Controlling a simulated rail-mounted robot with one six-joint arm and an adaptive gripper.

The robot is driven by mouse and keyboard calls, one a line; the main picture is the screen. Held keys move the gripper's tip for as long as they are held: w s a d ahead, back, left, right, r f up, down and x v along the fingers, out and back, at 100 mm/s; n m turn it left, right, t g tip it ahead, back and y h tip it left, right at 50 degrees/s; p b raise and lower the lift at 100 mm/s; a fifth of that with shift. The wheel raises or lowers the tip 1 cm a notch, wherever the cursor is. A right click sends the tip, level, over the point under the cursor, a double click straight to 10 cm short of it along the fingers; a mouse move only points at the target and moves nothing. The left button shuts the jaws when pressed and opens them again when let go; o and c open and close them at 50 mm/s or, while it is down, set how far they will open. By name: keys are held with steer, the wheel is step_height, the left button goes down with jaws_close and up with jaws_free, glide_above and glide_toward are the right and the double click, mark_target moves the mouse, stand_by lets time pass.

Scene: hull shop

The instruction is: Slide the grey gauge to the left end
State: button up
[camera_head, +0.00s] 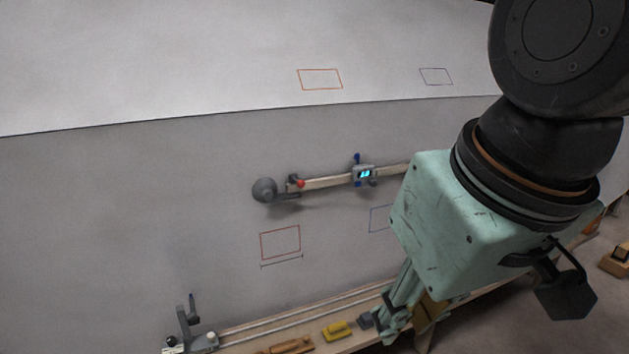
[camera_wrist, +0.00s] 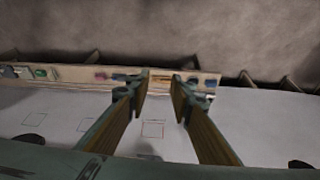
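The grey gauge (camera_head: 364,175) has a lit cyan display and sits on a pale rail (camera_head: 327,183) on the grey hull wall, right of the middle in the head view. A red knob (camera_head: 300,183) is at the rail's left end, and the gauge is apart from it. My arm hides the rail's right part. My gripper (camera_head: 387,325) is below and right of the gauge, over the bench and away from the gauge. In the wrist view my gripper (camera_wrist: 159,86) is open, with nothing seen between its fingers. I cannot make out the gauge there.
A round grey fixture with a lever (camera_head: 264,190) is on the wall left of the rail. A bench (camera_head: 310,342) below holds a yellow block (camera_head: 337,330) and other small items. A grey bracket (camera_head: 186,325) stands at its left. Drawn outlines (camera_head: 280,242) mark the wall.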

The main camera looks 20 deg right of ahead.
steer(key=shift+o, duration=1.3)
steer(key=w+d+t+h, duration=0.1)
steer(key=w+d, duration=0.4)
steer(key=w, duration=0.6)
steer(key=w+d+t+h, duration=0.1)
steer(key=w+d, duration=0.4)
steer(key=w, duration=0.7)
steer(key=shift+w+r+t+b, duration=0.15)
steer(key=shift+r+t+b, duration=0.2)
steer(key=shift+t, duration=0.35)
steer(key=w+d+f+t, duration=0.1)
steer(key=w+d+t, duration=0.1)
steer(key=w+d, duration=0.5)
steer(key=w+d+f+t, duration=0.1)
steer(key=w+d+f, duration=0.15)
steer(key=w, duration=0.95)
steer(key=n+t+y+b, duration=0.1)
steer(key=t+y+b, duration=0.15)
steer(key=t, duration=0.45)
glide_toward(374, 184)
steer(key=s, duration=0.4)
steer(key=shift+s+d+f+t+y, duration=0.25)
steer(key=shift+s+d+t+y, duration=0.05)
steer(key=shift+d+y, duration=0.3)
steer(key=shift+w, duration=0.2)
